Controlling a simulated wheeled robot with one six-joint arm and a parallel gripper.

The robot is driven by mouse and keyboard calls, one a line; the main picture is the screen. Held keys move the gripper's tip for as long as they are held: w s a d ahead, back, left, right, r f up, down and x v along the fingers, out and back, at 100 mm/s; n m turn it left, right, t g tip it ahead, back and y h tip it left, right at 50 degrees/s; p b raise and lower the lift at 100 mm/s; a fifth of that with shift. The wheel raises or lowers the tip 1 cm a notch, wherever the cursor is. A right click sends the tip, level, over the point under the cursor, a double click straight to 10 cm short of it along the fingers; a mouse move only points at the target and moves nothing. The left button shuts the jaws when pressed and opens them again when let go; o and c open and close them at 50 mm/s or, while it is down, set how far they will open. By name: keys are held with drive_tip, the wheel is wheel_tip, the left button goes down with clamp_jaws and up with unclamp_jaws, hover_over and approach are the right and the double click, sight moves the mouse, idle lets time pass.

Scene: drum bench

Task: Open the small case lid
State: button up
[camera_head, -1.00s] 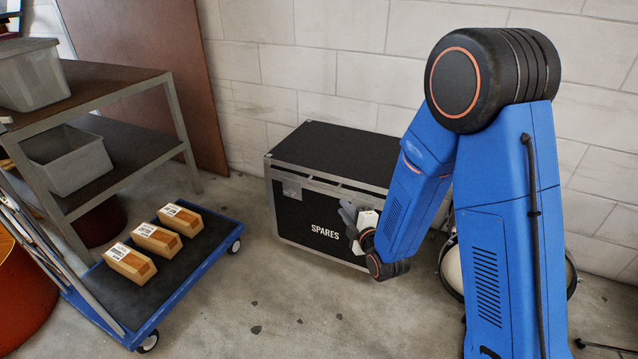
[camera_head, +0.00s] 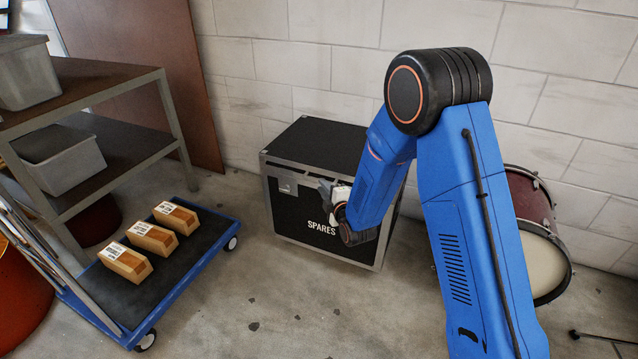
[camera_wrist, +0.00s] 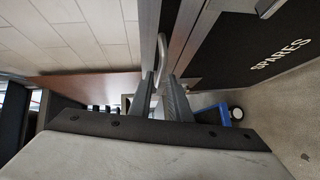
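The case (camera_head: 318,140), black with silver edges and the word SPARES on its front, stands on the floor against the wall. Its lid looks closed, though my arm hides part of the front edge. My gripper (camera_head: 326,191) is at the upper front of the case, just above the lettering. In the wrist view the case front (camera_wrist: 245,45) fills the upper right. A pale curved handle (camera_wrist: 161,62) sits by the silver edge bands, between the tips of my gripper (camera_wrist: 161,92). The fingers are apart; I see no clear contact with the handle.
A blue flat trolley (camera_head: 200,258) with three cardboard-brown boxes (camera_head: 152,238) stands left of the case. A shelf unit (camera_head: 120,82) with grey bins is further left. A red drum (camera_head: 535,215) lies behind my arm at right. Floor before the case is clear.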

drive_tip(key=shift+x, duration=2.35)
clamp_jaws()
